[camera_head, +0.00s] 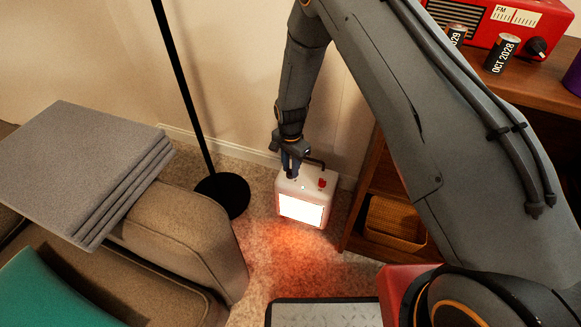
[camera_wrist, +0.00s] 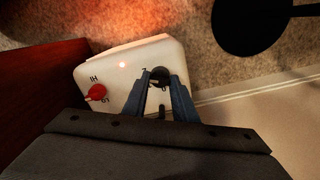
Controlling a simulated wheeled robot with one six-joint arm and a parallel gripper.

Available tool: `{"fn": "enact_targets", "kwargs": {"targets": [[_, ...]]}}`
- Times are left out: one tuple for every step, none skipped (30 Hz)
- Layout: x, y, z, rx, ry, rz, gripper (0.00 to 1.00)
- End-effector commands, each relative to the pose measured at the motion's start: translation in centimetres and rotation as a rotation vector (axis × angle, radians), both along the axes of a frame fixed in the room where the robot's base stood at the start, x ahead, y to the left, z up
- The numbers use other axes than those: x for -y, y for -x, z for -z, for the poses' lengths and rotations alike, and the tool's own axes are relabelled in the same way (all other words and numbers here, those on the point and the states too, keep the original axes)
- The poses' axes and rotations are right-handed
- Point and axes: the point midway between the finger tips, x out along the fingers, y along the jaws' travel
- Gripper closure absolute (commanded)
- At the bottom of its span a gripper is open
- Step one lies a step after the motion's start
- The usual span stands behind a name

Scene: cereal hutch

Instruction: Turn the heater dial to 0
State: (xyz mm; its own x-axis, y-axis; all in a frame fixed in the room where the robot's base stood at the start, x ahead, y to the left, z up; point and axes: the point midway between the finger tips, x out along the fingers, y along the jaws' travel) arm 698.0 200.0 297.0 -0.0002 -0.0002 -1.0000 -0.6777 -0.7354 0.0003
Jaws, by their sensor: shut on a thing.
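The heater (camera_head: 291,189) is a small white box on the carpet with a brightly glowing front and a dark handle. Its white top also shows in the wrist view (camera_wrist: 120,84). A black dial (camera_wrist: 160,72) stands on the top, with a small mark beside it that I cannot read surely. My gripper (camera_wrist: 160,88) points down at the heater's top and its fingers are shut on the black dial, partly covering it. The gripper also shows in the head view (camera_head: 291,164). A red knob (camera_wrist: 97,92) marked HI and LO sits apart from the fingers.
A lamp's black round base (camera_head: 222,196) and pole stand left of the heater. A wooden hutch (camera_head: 372,190) with a wicker basket (camera_head: 396,220) is to the right. A sofa (camera_head: 190,235) with folded grey cloth is at left. Carpet in front is clear.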

Motion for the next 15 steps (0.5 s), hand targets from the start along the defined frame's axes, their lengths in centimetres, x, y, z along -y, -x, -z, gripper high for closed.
{"fn": "enact_targets", "kwargs": {"targets": [[0.0, -0.01, -0.14, 0.001, -0.001, -0.033, 0.97], [0.01, -0.01, -0.14, 0.001, -0.001, -0.056, 0.97], [0.01, 0.01, -0.14, 0.0, 0.0, -0.089, 0.97], [0.01, 0.02, -0.13, 0.0, 0.0, -0.115, 0.97], [0.02, 0.03, -0.12, 0.0, 0.0, -0.142, 0.97], [0.02, 0.05, -0.11, 0.0, 0.0, -0.179, 0.97], [0.02, 0.05, -0.11, 0.0, 0.0, -0.208, 0.97], [0.02, 0.05, -0.11, 0.0, 0.0, -0.237, 0.97], [0.02, 0.03, -0.12, 0.0, 0.0, -0.274, 0.97], [0.01, 0.01, -0.13, 0.0, 0.0, -0.303, 0.97], [0.0, 0.0, -0.14, 0.0, 0.0, -0.332, 0.97], [0.0, -0.01, -0.14, 0.001, -0.001, -0.37, 0.97], [-0.01, -0.02, -0.14, 0.001, 0.0, -0.399, 0.97], [-0.01, -0.02, -0.14, 0.001, 0.0, -0.427, 0.97], [0.0, -0.01, -0.14, 0.001, 0.0, -0.465, 0.97]]}}
